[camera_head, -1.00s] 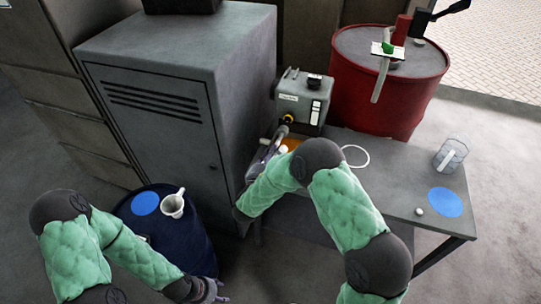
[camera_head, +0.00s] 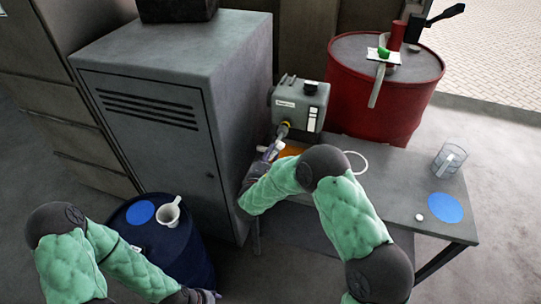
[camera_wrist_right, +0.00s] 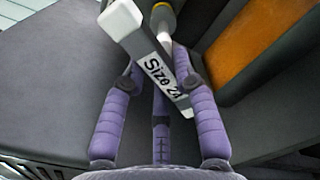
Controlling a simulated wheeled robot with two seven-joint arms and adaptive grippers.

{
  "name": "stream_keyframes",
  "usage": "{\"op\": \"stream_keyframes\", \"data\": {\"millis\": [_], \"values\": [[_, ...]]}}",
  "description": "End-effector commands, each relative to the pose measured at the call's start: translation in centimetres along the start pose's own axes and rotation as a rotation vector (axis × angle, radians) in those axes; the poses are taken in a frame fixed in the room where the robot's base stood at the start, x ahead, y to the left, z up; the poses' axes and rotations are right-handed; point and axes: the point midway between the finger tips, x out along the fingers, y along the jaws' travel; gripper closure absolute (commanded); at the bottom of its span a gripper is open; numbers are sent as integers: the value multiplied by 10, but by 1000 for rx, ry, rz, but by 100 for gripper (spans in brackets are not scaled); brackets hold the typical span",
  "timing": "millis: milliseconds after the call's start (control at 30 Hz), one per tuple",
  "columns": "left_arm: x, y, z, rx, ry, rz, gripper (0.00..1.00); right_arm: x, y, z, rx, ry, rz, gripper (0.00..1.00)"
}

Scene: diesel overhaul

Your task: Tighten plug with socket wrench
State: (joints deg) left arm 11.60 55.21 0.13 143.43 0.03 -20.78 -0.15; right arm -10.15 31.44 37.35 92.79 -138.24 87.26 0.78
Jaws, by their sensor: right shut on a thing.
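The grey machine (camera_head: 302,101) stands at the back of the table, with a yellow ring (camera_head: 285,124) low on its front. My right gripper (camera_head: 270,152) is in front of it, shut on the socket wrench (camera_wrist_right: 150,55), which is marked "Size 24". In the right wrist view the grey bar lies slanted between the purple fingers (camera_wrist_right: 160,75). Its round socket part points away toward the yellow ring (camera_wrist_right: 159,5). The plug itself is hidden, and I cannot tell how fully the socket sits on it. My left gripper (camera_head: 206,296) is low at the bottom edge, its fingers unclear.
An orange tray (camera_head: 291,149) lies beside the wrench, partly behind my right arm. A grey cabinet (camera_head: 150,125) stands close on the left. The table (camera_head: 395,195) holds a clear beaker (camera_head: 449,158) and a blue disc (camera_head: 445,207). A red drum (camera_head: 355,105) stands behind.

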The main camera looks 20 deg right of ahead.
Motion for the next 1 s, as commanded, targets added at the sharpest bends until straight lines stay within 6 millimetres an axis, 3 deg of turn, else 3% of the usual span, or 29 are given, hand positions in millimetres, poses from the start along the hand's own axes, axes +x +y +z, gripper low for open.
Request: {"op": "stream_keyframes", "data": {"millis": [467, 1000], "values": [[12, -4, 0, 0, 0, 0, 50, 17, 0, 1, 18, -4, 1, 100], [80, -28, -3, 0, 0, 0, 50, 16, -4, -3, 436, -1, 2, 100]]}}
